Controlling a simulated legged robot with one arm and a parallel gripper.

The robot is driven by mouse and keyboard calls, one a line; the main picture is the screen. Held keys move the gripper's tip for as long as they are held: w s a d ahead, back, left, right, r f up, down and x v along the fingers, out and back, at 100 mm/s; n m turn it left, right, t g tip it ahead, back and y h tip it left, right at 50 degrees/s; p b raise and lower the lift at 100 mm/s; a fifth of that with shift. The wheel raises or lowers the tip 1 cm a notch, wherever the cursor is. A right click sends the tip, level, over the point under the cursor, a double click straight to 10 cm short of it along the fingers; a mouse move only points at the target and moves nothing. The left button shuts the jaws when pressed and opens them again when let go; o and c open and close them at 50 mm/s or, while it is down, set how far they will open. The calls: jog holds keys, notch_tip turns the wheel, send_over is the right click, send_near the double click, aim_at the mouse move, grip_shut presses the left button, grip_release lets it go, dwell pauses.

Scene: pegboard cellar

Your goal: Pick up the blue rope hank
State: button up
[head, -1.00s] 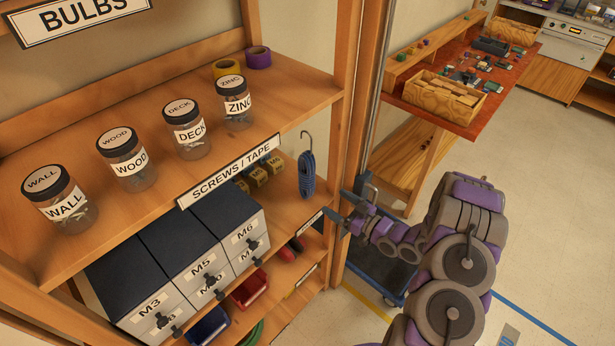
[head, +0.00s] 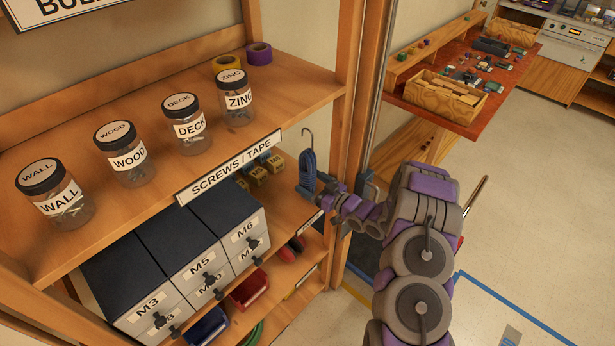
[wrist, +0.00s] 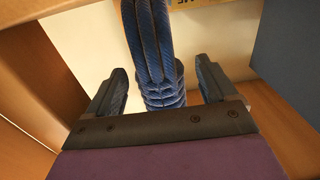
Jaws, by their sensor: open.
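In the wrist view my gripper (wrist: 163,88) is open, with one finger on each side of the hank and gaps showing on both sides. The hank's bottom end is hidden behind the gripper body.
A wooden post (head: 352,120) stands just right of the hank. Yellow boxes (head: 264,170) and grey drawers (head: 205,255) sit left of it on the same shelf. Labelled jars (head: 129,158) stand on the shelf above. Open floor (head: 530,220) lies to the right.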

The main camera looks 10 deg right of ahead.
aim_at(305, 178)
jog(key=shift+x, duration=1.7)
jog(key=shift+c, duration=0.3)
jog(key=c, duration=1.2)
jog(key=shift+d, duration=0.1)
